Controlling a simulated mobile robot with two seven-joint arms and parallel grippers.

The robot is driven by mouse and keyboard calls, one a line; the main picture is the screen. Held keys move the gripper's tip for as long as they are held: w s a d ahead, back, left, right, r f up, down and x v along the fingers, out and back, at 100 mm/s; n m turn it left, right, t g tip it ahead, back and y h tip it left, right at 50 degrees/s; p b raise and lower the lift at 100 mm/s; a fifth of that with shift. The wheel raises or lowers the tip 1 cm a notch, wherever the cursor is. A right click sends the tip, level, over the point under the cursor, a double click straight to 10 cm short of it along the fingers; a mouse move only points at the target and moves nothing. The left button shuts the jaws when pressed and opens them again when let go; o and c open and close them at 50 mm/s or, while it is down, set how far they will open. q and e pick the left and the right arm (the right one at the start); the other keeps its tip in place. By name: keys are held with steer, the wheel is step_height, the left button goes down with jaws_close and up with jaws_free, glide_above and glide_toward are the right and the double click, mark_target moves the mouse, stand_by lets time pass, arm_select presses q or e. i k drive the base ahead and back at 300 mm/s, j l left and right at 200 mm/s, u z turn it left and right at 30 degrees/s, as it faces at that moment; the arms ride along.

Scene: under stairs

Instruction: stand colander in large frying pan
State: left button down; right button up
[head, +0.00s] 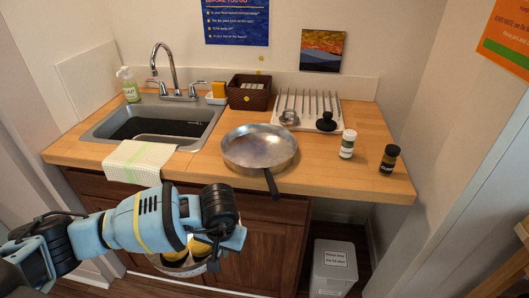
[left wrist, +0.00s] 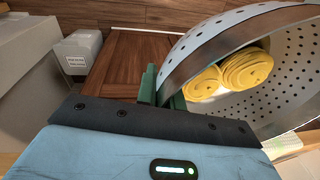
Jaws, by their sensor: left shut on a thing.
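The large frying pan (head: 258,146) sits on the wooden counter with its dark handle reaching past the front edge. It looks empty. The colander (head: 186,270) is a pale perforated bowl, held low in front of the cabinet doors and partly hidden by my arm. It fills the right of the left wrist view (left wrist: 226,33), tilted there. Two yellow coiled pieces (left wrist: 246,68) lie inside it. My left gripper (head: 214,256) is shut on the colander's rim; its green fingers (left wrist: 162,92) grip the wall. My right gripper is in neither view.
A sink (head: 101,121) with a faucet is at left, a striped towel (head: 140,161) over the counter edge. Behind the pan stand a brown basket (head: 249,93) and a drying rack (head: 310,107) with lids. Two shakers (head: 348,144) stand at right. A bin (head: 334,266) is below.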

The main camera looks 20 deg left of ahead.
mark_target(259, 151)
steer(key=i+l+u, duration=0.1)
steer(key=l+u, duration=0.3)
steer(key=l, duration=1.15)
